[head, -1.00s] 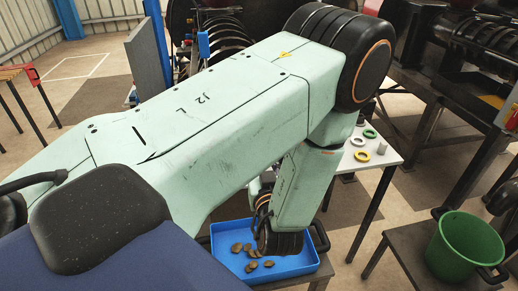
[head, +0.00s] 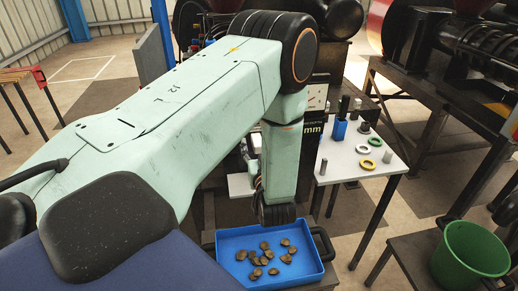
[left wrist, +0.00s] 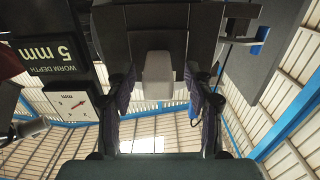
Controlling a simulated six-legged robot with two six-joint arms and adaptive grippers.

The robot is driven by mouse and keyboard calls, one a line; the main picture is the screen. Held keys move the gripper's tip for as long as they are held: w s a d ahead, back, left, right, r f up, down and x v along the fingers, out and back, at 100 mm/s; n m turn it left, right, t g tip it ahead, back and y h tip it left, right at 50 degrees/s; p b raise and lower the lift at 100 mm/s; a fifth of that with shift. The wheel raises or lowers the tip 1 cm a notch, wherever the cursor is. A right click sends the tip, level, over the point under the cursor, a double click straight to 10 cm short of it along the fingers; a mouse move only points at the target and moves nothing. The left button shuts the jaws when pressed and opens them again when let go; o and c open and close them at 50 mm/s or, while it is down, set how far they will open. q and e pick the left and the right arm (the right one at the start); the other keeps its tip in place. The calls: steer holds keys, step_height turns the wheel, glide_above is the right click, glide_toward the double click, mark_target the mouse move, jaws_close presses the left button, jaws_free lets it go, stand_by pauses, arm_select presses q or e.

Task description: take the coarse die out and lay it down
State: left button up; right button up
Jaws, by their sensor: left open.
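My left gripper (left wrist: 160,88) is open in the left wrist view, with its two dark fingers on either side of a light grey block (left wrist: 158,75). The block shows beyond or between the fingers; contact is not clear. I cannot tell whether this is the coarse die or a part of the press. In the head view my left arm hides most of the gripper and the press outlet. A green ring (head: 375,141), a white ring (head: 362,149) and a yellow ring (head: 367,164) lie on a white table (head: 342,167). My right gripper is not in view.
A blue tray (head: 229,241) with several brown lumps stands below my left arm. A green bucket (head: 470,250) stands at right. A blue cup (head: 340,129) and small grey cylinders stand on the white table.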

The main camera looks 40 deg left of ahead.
arm_select(q)
steer(key=shift+w, duration=0.1)
steer(key=shift+d+r, duration=0.15)
steer(key=shift+d, duration=0.1)
steer(key=shift+c, duration=0.6)
steer(key=shift+s+d+r, duration=0.2)
steer(key=shift+s+d, duration=0.05)
steer(key=shift+s, duration=0.05)
steer(key=c, duration=0.3)
steer(key=shift+w+a+f, duration=0.2)
steer(key=shift+a+f, duration=0.1)
steer(key=shift+a, duration=0.1)
steer(key=c, duration=0.4)
steer(key=shift+d+r, duration=0.15)
steer(key=shift+d, duration=0.05)
jaws_close()
steer(key=shift+o, duration=1)
jaws_free()
steer(key=shift+a, duration=0.1)
jaws_close()
